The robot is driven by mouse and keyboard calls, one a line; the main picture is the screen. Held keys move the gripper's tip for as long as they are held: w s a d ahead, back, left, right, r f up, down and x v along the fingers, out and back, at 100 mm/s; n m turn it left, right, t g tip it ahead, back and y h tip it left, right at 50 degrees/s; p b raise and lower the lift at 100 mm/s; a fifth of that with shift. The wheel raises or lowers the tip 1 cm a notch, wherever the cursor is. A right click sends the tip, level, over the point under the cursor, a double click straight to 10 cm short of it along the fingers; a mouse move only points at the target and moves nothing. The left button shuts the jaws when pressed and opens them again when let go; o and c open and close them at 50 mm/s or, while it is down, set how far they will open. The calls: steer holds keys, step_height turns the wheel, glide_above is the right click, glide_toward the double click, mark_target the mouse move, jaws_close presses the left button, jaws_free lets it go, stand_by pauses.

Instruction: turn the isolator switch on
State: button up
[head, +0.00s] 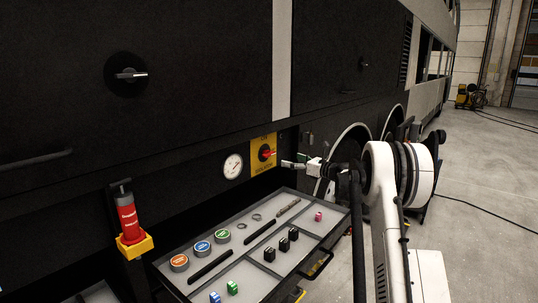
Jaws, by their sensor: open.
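The isolator switch (265,154) is a red handle on a yellow plate, set low in the dark side of the coach. In the head view its red handle lies roughly level, tilted slightly. Its exact setting and the lettering on the plate are too small to read. My gripper (285,164) is open and empty, just to the right of the yellow plate, with its fingers pointing left toward the red handle. I cannot tell whether the fingertips touch the handle; a small gap seems to show.
A round white gauge (233,167) sits left of the switch. Below is a grey tray (240,262) with several caps, rods, rings and small blocks. A red cylinder in a yellow holder (136,246) stands at the left. Open floor (490,190) lies at the right.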

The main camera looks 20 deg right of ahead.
mark_target(271, 154)
steer(key=p+x, duration=0.2)
steer(key=x, duration=1.1)
steer(key=shift+a, duration=0.1)
steer(key=c, duration=1.2)
